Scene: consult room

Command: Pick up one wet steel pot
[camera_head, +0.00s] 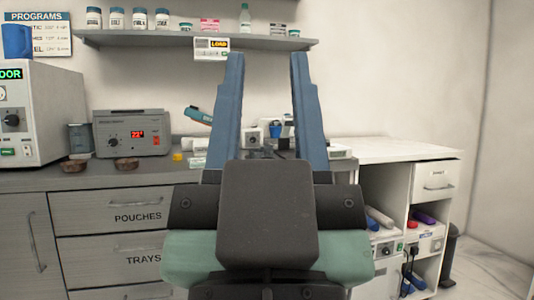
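My gripper (268,57) stands upright in the middle of the view. Its two long blue fingers are wide apart, with nothing seen between their tips. I cannot make out a steel pot for certain. A small grey cylinder (80,140) stands on the counter at the left, between the white machine and the grey box; I cannot tell its material or whether it is wet. My gripper and wrist hide part of the counter's middle.
A white machine (40,115) and a grey box with a red display (132,134) stand on the counter (60,182). A wall shelf (150,38) holds jars and bottles. An open white cabinet (400,151) stands right, beside a dark bin (449,255). Floor shows at far right.

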